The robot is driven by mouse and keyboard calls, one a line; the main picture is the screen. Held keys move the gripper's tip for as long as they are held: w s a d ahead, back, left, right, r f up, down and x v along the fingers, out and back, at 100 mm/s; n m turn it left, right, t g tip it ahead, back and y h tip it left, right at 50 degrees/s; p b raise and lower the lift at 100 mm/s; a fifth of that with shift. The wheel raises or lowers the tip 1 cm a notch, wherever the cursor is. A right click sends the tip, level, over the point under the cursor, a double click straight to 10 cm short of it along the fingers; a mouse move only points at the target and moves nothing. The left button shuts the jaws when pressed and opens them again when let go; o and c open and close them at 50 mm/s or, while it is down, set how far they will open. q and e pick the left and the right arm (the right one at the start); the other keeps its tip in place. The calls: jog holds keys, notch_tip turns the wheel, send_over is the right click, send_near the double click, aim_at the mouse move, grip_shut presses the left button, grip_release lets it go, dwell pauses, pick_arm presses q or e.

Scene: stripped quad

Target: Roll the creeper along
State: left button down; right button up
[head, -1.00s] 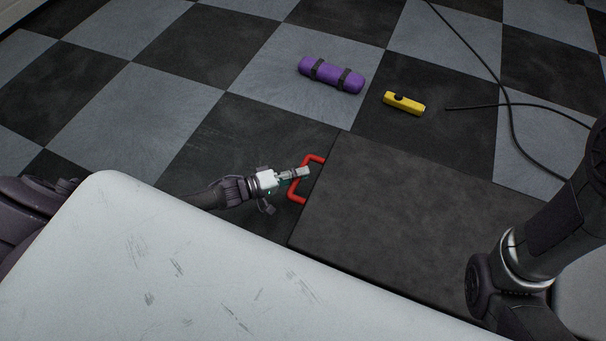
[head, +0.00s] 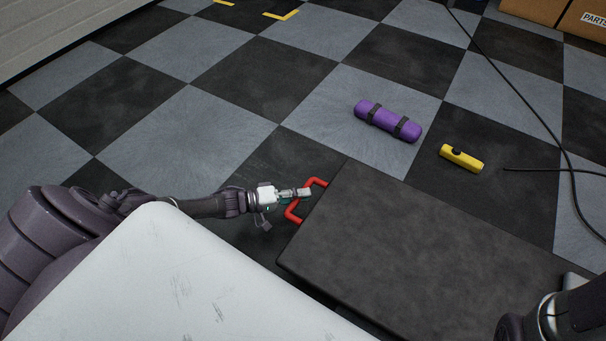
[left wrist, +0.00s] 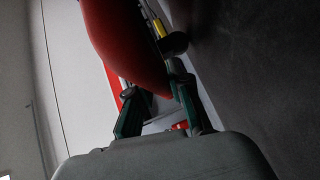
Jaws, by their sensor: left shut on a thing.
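The creeper (head: 420,250) is a flat dark board low on the checkered floor, with a red handle (head: 292,214) at its left end. My left gripper (head: 304,192) is at the handle and shut on it, its fingers crossing the bar. In the left wrist view the red handle (left wrist: 125,40) fills the top middle, close to the fingers (left wrist: 158,112). My right gripper is not in view; only part of my right arm shows at the lower right.
A purple roll with dark straps (head: 388,121) and a yellow object (head: 461,158) lie on the floor beyond the creeper. A black cable (head: 530,103) runs along the right. Cardboard boxes (head: 585,18) stand at the far right. Floor at the upper left is clear.

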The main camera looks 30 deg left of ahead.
pick_arm(q)
jog(key=c, duration=1.1)
grip_release()
jog(key=shift+o, duration=0.2)
jog(key=v, duration=1.2)
jog(key=shift+s+f, duration=0.1)
